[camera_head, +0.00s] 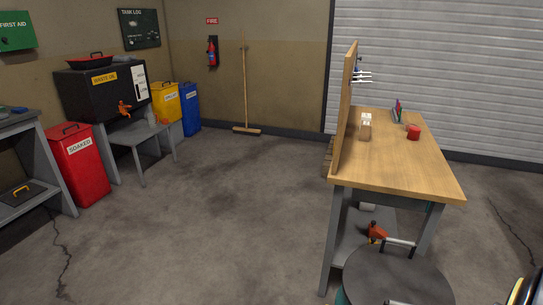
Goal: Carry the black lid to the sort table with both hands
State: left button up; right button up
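A round dark grey-black lid (398,278) lies at the bottom right, cut off by the lower picture edge. A pale bar handle (400,242) with dark ends stands at its far rim, and part of another shows at its near side. A sliver of teal below its left edge may be a drum. The wood-topped table (400,175) stands just beyond the lid, with a tall board along its left side; no label shows whether it is the sort table. Neither of my grippers is in view.
An orange-red tap-like part (376,232) shows just beyond the lid. A red mug (413,132) and small items stand on the wooden top. A yellow-and-black object (525,291) is at the bottom right corner. Bins and a waste oil tank (85,92) line the left wall. The middle floor is clear.

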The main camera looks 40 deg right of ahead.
aim_at(405, 161)
jog(key=i, duration=2.5)
jog(key=z, duration=4.25)
jog(key=i, duration=0.35)
jog(key=z, duration=0.05)
